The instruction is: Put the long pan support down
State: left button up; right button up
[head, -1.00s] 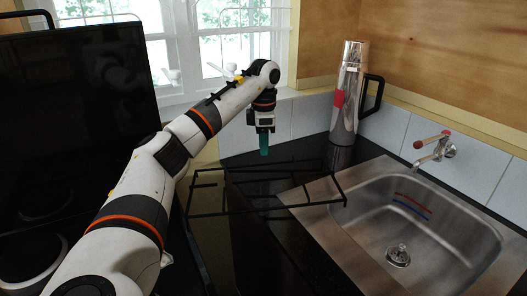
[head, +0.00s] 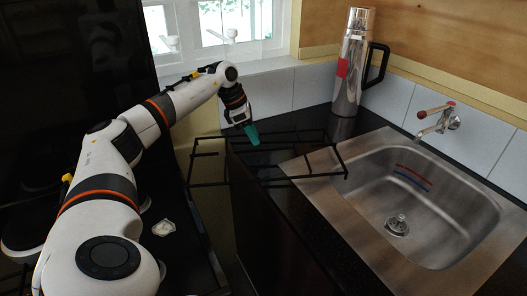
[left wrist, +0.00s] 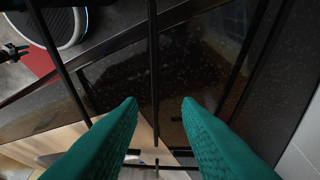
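The long pan support (head: 268,181) is a black wire frame with several cross bars. In the head view its right part is over the dark counter and the sink's rim; its left part sticks out past the counter's edge. I cannot tell exactly where it touches. My left gripper (head: 252,134), with green fingers, is tilted over its far side. In the left wrist view the fingers (left wrist: 160,103) are apart, and a black bar of the pan support (left wrist: 153,60) runs between them with gaps on both sides. My right gripper is not in view.
A steel sink (head: 440,205) with a tap (head: 437,122) is at the right. A steel flask (head: 352,62) with a black handle stands at the counter's back. A dark upright panel (head: 70,90) is at the left. The counter (head: 290,222) drops off at its left edge.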

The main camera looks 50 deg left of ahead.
pick_arm(q)
jog(key=x, duration=0.2)
jog(key=p+x, duration=0.1)
jog(key=x, duration=0.1)
jog(key=shift+w+d+f, duration=0.15)
jog(key=shift+w+d, duration=0.05)
jog(key=shift+d, duration=0.3)
jog(key=shift+w+f, duration=0.1)
jog(key=shift+f, duration=0.2)
jog(key=shift+c, duration=0.3)
grip_shut()
jog(key=shift+r, duration=0.1)
dwell(0.4)
